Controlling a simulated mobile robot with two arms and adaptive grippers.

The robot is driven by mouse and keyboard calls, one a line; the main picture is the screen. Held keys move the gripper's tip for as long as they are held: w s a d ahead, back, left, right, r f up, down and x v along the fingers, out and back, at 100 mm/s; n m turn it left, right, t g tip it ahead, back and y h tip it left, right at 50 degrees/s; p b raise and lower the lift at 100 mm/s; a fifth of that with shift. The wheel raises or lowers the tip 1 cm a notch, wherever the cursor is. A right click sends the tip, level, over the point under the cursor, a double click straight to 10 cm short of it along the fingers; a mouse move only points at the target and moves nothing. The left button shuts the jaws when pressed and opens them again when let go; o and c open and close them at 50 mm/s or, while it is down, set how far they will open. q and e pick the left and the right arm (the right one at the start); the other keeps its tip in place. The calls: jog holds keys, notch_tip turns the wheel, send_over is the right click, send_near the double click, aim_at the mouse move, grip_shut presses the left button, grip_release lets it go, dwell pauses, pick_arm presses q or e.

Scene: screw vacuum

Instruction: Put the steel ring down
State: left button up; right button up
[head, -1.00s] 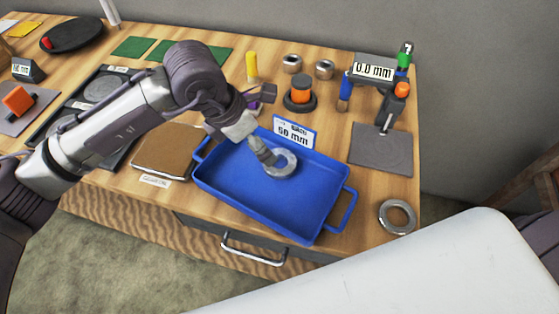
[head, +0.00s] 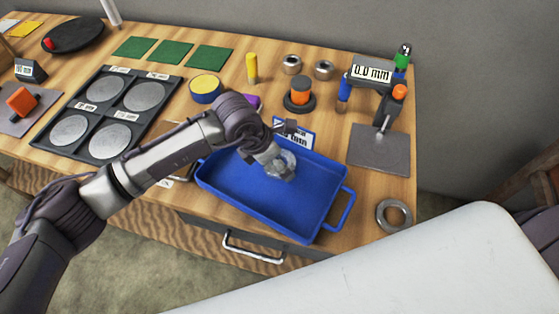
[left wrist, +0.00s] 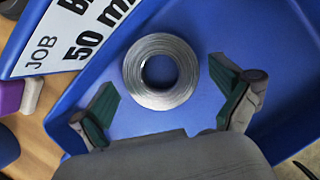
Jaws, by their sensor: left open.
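A grey steel ring (head: 290,161) lies in the blue tray (head: 245,190), near its back side. In the left wrist view the ring (left wrist: 160,101) looks flat on the tray floor (left wrist: 290,75). My left gripper (head: 275,168) is just over the ring and partly hides it in the head view. The left wrist view shows the left gripper (left wrist: 168,93) open, one finger on either side of the ring and apart from it. My right gripper is not in view.
A "50 mm" job card (head: 295,128) stands at the tray's back edge. A second steel ring (head: 393,230) lies right of the tray. A gauge stand (head: 380,150) stands behind it. A dark rack with grey discs (head: 105,115) is at left.

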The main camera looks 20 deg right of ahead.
pick_arm(q)
jog(key=shift+r, duration=0.15)
jog(key=c, duration=1.7)
